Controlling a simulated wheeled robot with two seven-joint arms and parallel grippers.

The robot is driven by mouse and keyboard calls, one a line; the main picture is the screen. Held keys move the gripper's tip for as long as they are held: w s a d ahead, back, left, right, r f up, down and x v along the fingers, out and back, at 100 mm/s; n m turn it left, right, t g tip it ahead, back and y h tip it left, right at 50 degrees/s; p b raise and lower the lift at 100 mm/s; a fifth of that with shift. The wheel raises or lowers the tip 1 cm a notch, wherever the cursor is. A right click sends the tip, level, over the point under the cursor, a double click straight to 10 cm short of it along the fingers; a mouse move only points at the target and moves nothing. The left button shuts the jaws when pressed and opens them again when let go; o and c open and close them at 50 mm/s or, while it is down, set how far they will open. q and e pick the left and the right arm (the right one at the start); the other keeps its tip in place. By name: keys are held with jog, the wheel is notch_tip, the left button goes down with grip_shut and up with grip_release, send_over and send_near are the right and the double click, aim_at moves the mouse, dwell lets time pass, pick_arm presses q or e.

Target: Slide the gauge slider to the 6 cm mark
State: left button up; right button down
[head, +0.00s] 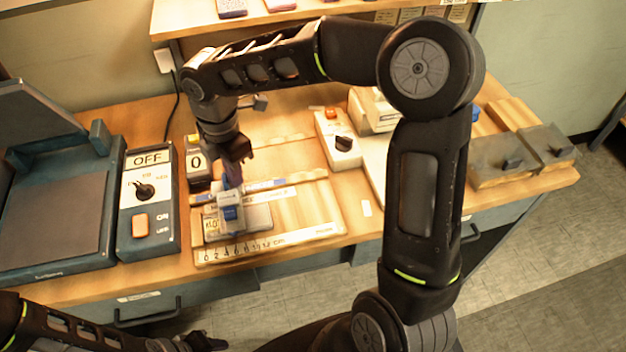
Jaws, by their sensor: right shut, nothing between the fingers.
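The gauge (318,228) is a wooden board on the bench with a pale scale along its front edge, marked 0 to 12 cm. The slider (230,214), a grey-white block with a blue patch, sits toward the left part of the scale, roughly above the 4 to 6 figures. Its exact reading is too small to tell. My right gripper (233,176) is shut and empty, pointing down just behind and above the slider. I cannot tell if its tips touch it. My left gripper (206,342) is low at the bottom edge, away from the gauge, its jaws unclear.
A control box with OFF label and black knob (145,190) stands left of the gauge. A counter block showing 0 (197,163) is behind it. A white box with a dark knob (343,143) stands back right. Grey blocks (500,163) lie at the far right.

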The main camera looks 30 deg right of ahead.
notch_tip(320, 180, up, 7)
jog(key=d+p, duration=0.1)
jog(key=p, duration=0.5)
jog(key=shift+s, duration=0.2)
dwell(0.5)
